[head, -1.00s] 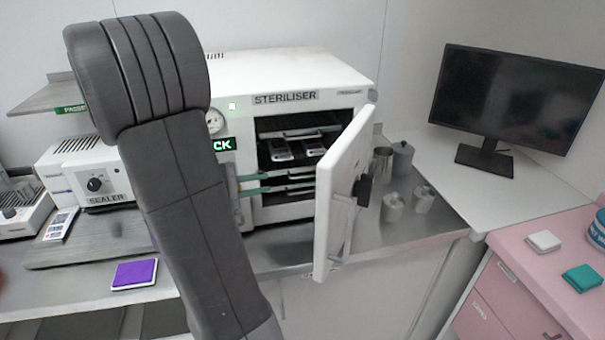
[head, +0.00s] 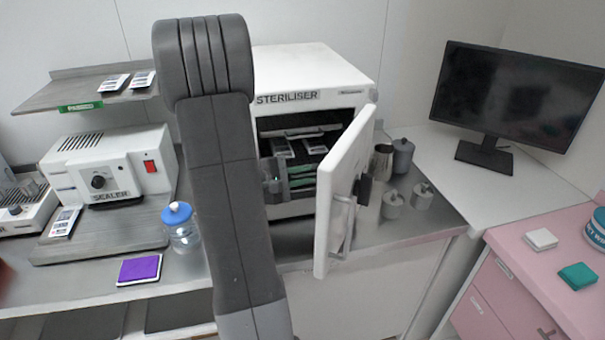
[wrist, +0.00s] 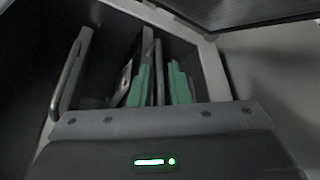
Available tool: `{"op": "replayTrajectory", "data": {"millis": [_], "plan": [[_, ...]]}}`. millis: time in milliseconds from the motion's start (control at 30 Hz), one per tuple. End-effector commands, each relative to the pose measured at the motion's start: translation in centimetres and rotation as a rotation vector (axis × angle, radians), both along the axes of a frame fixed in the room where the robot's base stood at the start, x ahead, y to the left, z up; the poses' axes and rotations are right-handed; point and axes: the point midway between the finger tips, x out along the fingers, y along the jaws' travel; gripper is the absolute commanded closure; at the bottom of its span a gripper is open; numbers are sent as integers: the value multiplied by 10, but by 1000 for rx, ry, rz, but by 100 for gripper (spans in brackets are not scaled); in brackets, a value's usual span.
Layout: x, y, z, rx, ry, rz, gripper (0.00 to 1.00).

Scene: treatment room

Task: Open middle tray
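The white steriliser (head: 340,70) stands with its door (head: 341,190) swung open to the right. Stacked trays are inside. The top tray (head: 318,130) shows most clearly and pouches lie beneath its front bar. My gripper (head: 302,175) reaches into the opening from the left, at the height of the lower trays. In the wrist view its green fingertips (wrist: 160,85) stand apart, one on each side of a thin tray edge or handle (wrist: 158,72), which looks like the middle tray. I see narrow gaps and no clear contact. The arm hides the steriliser's left part.
The open door is close on the right of my gripper. Metal cups (head: 393,205) stand beyond it. A sealer (head: 110,170), a blue-lidded jar (head: 181,228) and a purple pad (head: 140,269) are on the left. A monitor (head: 515,100) stands at the right.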

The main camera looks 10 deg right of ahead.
Motion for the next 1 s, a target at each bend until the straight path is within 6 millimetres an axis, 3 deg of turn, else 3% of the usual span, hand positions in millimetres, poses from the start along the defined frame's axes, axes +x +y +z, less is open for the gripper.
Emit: {"op": "replayTrajectory", "data": {"millis": [300, 400, 667, 1000], "plan": [[1, -2, 0, 0, -1, 0, 84], [1, -2, 0, 0, 0, 0, 100], [-1, -2, -1, 0, 0, 0, 100], [-47, -3, -4, 0, -3, 1, 100]]}}
